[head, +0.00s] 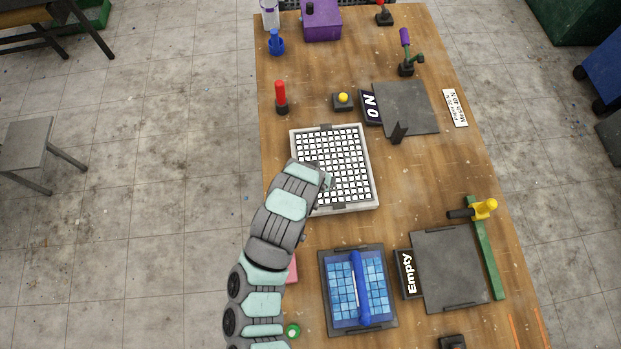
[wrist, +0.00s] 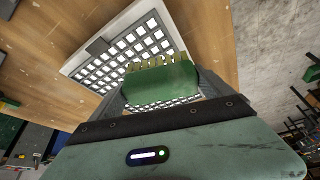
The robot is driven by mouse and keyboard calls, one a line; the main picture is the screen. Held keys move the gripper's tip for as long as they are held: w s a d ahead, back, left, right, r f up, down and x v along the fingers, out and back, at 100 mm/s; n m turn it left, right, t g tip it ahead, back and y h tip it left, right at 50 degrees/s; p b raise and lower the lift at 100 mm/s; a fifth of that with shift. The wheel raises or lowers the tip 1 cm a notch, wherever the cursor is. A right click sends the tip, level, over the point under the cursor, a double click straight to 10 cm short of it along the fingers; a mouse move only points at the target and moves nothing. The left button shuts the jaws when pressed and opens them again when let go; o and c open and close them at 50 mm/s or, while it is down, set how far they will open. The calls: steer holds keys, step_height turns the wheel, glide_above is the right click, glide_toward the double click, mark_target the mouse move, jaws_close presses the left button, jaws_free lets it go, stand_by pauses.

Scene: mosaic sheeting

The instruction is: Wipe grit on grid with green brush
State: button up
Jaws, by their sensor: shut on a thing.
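The grid (head: 371,186) is a white frame with rows of small white squares on a dark ground, lying on the wooden table. It also shows in the wrist view (wrist: 80,68). The green brush (wrist: 160,86) with yellowish bristles is in my gripper (wrist: 165,100), which is shut on it. The bristles are over the grid; I cannot tell if they touch it. In the head view my arm covers the grid's lower left part and hides the brush. I cannot make out any grit on the grid.
A blue tiled tray (head: 391,322) with a blue handle lies below the grid. A dark plate (head: 448,270) beside an "Empty" sign (head: 409,274) is at right. Another dark plate (head: 410,105) is above right. A red-handled tool (head: 281,95) stands above left.

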steer(key=shift+r+p, duration=1.2)
steer(key=shift+r, duration=1.25)
steer(key=shift+r, duration=0.1)
